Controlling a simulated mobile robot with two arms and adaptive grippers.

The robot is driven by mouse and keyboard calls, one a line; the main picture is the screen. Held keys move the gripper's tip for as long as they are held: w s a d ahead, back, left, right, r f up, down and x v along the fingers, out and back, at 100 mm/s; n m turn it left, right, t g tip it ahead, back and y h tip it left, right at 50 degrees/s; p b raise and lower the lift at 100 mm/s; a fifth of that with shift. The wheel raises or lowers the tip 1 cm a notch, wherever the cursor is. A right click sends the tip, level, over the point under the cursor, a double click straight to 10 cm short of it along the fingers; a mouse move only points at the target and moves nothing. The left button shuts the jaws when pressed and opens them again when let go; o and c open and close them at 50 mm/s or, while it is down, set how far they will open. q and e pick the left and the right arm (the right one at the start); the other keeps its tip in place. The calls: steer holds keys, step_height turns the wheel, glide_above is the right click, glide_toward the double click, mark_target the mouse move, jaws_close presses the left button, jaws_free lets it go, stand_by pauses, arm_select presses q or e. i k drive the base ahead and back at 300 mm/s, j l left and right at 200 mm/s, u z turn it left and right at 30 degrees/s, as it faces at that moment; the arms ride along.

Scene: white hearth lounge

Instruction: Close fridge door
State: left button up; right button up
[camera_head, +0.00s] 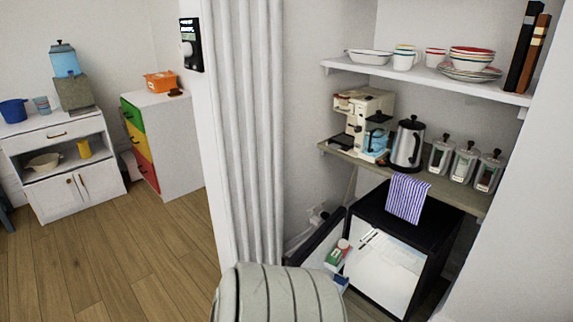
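The fridge (430,222) is a small black box with a pale interior, standing on the floor under the wooden shelf at the right. Its front faces me. The fridge door (318,240) appears open, swung out to the left of the fridge. A few small packages (338,253) sit on the door's inner side. The lower part of the door is hidden behind a pale ribbed shape. Neither of my grippers is in view.
The pale, rounded, ribbed shape (280,295), perhaps a seat back, fills the bottom centre before the door. A striped cloth (407,198) hangs over the fridge top. A kettle (408,145) and coffee machine (362,125) stand above. Wooden floor (110,265) at left is clear.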

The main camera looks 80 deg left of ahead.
mark_target(314, 253)
steer(key=k+j+u, duration=0.15)
steer(key=j, duration=0.35)
steer(key=k+j+u, duration=0.15)
steer(key=j, duration=0.3)
steer(key=k+j+u, duration=0.2)
steer(key=j, duration=0.3)
steer(key=j+u, duration=0.15)
steer(key=j, duration=0.4)
steer(key=k+j, duration=0.1)
steer(key=j, duration=1.15)
steer(key=k+j, duration=0.15)
steer(key=j, duration=0.45)
